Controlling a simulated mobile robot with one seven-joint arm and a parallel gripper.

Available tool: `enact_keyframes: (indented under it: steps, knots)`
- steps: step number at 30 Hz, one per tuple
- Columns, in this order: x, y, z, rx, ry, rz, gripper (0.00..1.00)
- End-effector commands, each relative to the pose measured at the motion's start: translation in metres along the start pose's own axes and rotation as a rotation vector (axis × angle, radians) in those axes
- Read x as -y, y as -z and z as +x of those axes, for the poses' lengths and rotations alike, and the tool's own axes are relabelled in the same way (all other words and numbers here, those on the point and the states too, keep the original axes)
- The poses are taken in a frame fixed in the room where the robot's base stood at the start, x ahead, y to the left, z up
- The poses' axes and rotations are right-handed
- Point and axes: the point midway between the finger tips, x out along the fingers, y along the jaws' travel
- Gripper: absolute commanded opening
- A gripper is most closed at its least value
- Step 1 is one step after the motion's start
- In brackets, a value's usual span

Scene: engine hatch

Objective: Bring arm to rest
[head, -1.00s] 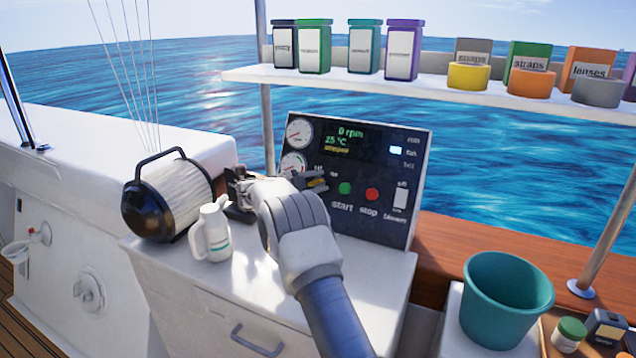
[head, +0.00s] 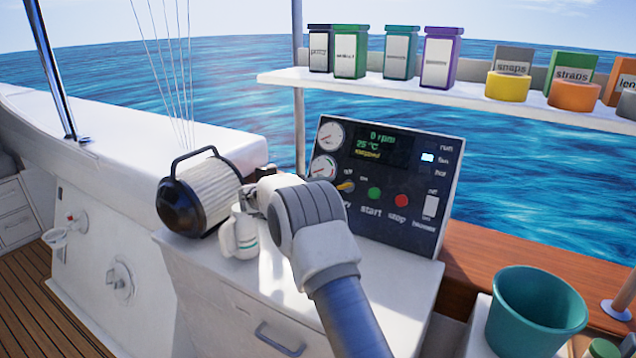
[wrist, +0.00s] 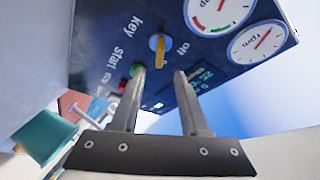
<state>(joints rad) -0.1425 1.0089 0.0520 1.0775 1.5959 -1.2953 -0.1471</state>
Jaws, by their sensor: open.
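My gripper (wrist: 159,74) is open and empty in the wrist view, its two fingers apart and pointing toward the control panel. In the head view my wrist hides most of it; my arm reaches over the white cabinet (head: 210,262) in front of the panel (head: 415,160). The yellow key (wrist: 157,46) stands beyond the fingertips in the wrist view, with no finger closed on it. It also shows in the head view (head: 346,187), just right of my wrist. The green start button (wrist: 137,69) appears close behind the left fingertip; the real gap is unclear.
A ribbed cylinder with a black end (head: 205,192) and a white jug (head: 240,232) stand left of my wrist. A shelf (head: 400,90) with jars is above the panel. A teal bucket (head: 535,310) stands at lower right. Open deck lies at lower left.

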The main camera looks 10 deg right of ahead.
Motion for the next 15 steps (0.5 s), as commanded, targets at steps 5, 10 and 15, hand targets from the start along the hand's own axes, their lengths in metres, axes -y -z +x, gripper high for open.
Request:
enact_keyframes:
  steps: [5,10,15]
  knots:
    - [0.036,0.012,-0.006,0.073,0.082,0.002,0.45]
    - [0.095,0.034,-0.026,0.219,0.238,-0.021,0.45]
    - [0.141,0.058,-0.059,0.37,0.392,-0.075,0.45]
